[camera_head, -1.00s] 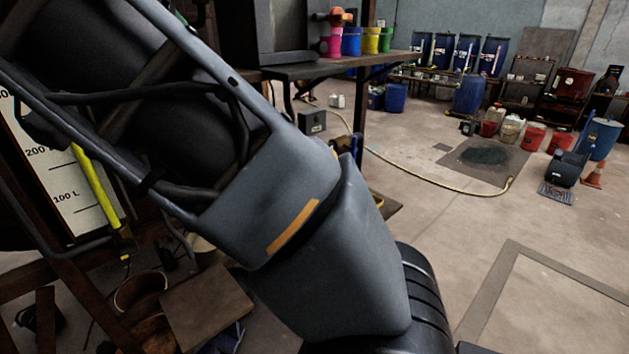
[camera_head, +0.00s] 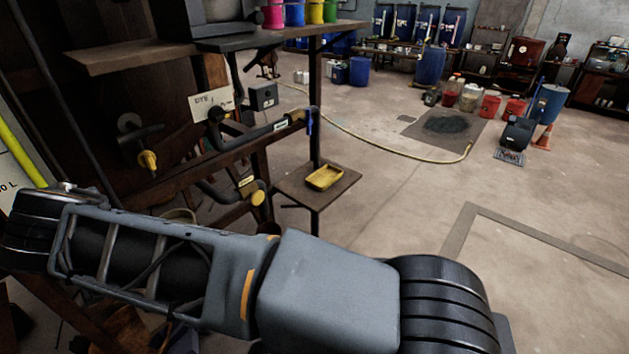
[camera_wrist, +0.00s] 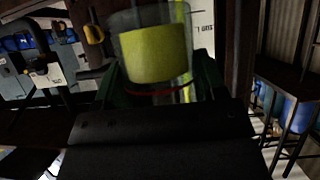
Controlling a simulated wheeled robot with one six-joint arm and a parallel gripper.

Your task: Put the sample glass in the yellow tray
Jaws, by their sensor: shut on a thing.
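The sample glass (camera_wrist: 152,68) is a clear glass holding yellow liquid, close up in the wrist view. My gripper (camera_wrist: 155,88) is shut on it, with dark jaw parts on both sides of its lower part. The yellow tray (camera_head: 325,177) is small and shallow and looks empty. It lies on a small brown shelf (camera_head: 292,187) at the middle of the head view. The head view shows my arm across the bottom, but not my gripper or the glass. The tray cannot be made out in the wrist view.
A valve with a yellow knob (camera_head: 257,197) and dark pipes stand left of the small shelf. A hose (camera_head: 385,147) lies across the floor.

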